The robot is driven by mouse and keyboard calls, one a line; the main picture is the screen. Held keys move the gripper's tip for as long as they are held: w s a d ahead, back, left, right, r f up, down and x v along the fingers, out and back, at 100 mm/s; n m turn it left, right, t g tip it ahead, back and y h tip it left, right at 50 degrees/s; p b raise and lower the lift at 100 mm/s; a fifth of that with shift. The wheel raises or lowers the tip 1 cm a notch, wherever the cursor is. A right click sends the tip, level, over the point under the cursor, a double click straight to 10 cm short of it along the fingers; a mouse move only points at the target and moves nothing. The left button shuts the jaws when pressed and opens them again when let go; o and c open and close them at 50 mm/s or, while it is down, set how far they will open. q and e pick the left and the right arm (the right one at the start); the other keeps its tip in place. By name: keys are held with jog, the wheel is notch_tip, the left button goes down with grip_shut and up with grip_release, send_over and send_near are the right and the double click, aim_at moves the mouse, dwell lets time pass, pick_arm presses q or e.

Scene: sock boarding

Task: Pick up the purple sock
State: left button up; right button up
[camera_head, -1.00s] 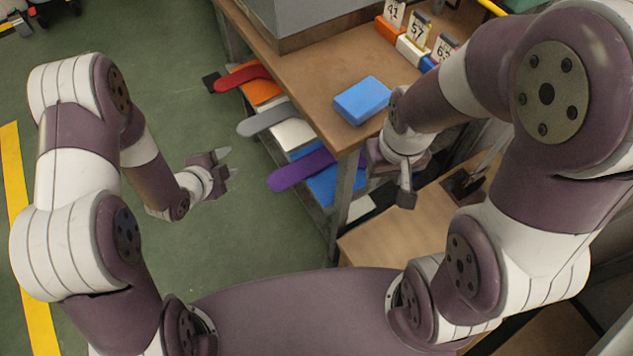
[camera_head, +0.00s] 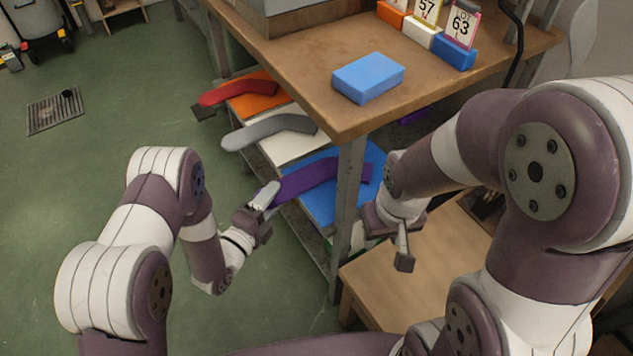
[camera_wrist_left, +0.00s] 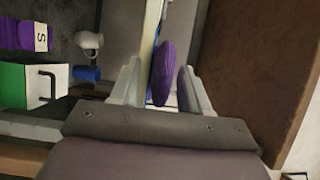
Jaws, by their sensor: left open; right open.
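The purple sock (camera_head: 308,178) lies on the blue surface (camera_head: 318,206) of the shelf under the workbench, its near end sticking out past the shelf edge. My left gripper (camera_head: 268,195) is at that protruding end. In the left wrist view the sock's end (camera_wrist_left: 164,75) shows between the two open fingers (camera_wrist_left: 160,88). I cannot tell whether either finger touches it. My right gripper (camera_head: 402,248) is open and empty, to the right of the table leg. The leg hides part of the sock.
A grey sock (camera_head: 268,130) and a red sock (camera_head: 238,92) lie on neighbouring shelf sections. The workbench leg (camera_head: 346,215) stands between my grippers. A blue block (camera_head: 368,77) sits on the bench top.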

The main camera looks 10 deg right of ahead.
pick_arm(q)
jog(key=shift+x, duration=0.8)
jog(key=c, duration=0.8)
